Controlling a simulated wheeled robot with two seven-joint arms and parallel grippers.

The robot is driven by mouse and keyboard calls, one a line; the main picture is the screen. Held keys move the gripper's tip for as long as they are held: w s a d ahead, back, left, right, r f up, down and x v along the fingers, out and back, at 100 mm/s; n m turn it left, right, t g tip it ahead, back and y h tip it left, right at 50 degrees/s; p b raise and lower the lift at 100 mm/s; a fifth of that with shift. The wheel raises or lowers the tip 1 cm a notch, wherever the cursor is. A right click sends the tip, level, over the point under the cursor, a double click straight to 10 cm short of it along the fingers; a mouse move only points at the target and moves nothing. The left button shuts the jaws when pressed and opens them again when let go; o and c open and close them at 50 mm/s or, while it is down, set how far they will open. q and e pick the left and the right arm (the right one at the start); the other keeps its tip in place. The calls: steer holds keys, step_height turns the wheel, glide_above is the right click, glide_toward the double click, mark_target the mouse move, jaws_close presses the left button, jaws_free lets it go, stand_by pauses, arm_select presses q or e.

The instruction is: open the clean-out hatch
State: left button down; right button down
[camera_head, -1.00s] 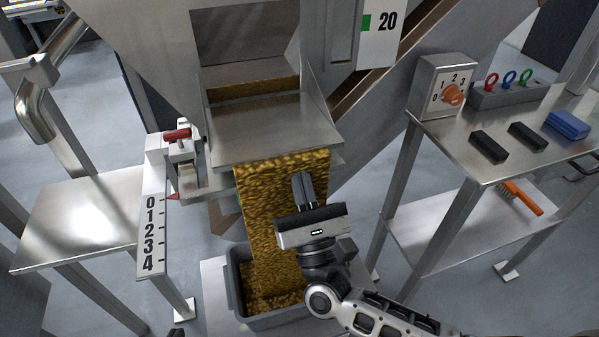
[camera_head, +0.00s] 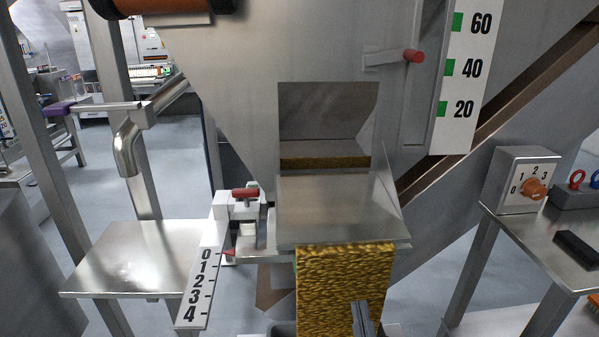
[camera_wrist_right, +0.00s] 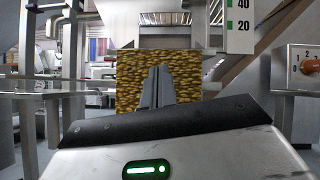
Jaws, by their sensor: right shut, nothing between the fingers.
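The hopper (camera_head: 235,110) has a rectangular opening (camera_head: 325,110) low on its front, with golden chips showing along its lower edge. Below it a metal plate (camera_head: 335,205) slopes outward between side walls. A golden sheet of chips (camera_head: 340,280) hangs from the plate's front edge; it also shows in the right wrist view (camera_wrist_right: 128,75). I cannot tell which part is the hatch panel itself. My right gripper (camera_head: 362,308) is shut and empty, pointing up in front of the chips. Its fingers show in the right wrist view (camera_wrist_right: 158,80). My left gripper is out of view.
A clamp with a red handle (camera_head: 245,193) and a 0–4 scale (camera_head: 200,290) are left of the plate. A steel table (camera_head: 140,255) stands left. A dial box (camera_head: 525,180) sits on the right bench (camera_head: 530,235). A red-knobbed lever (camera_head: 412,56) is upper right.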

steer(key=s+f+n+g+y+p, duration=0.1)
steer(key=f+n+g, duration=0.3)
steer(key=n, duration=1)
steer(key=s+f+n+g+y+p, duration=0.1)
steer(key=s+f+n+g+p, duration=0.2)
steer(key=n, duration=1.1)
step_height(320, 180, down, 2)
steer(key=g, duration=0.4)
steer(key=shift+a+y, duration=0.4)
steer(key=c, duration=1.8)
jaws_free()
steer(key=s+d+f+n+g, duration=0.1)
steer(key=s+d+f+n+g+h, duration=0.1)
steer(key=n, duration=0.1)
steer(key=s+d+f+n+g+h+p, duration=0.1)
steer(key=d+f+n, duration=0.1)
steer(key=shift+s, duration=0.2)
steer(key=o, duration=0.5)
steer(key=shift+s+d+f+n, duration=0.1)
steer(key=shift+s+f+n, duration=0.1)
steer(key=shift+n, duration=0.1)
steer(key=shift+c, duration=0.2)
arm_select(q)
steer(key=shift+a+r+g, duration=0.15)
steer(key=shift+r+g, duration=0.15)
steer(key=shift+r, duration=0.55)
arm_select(e)
steer(key=shift+d+h, duration=0.15)
steer(key=shift+h, duration=0.15)
steer(key=shift+c, duration=0.3)
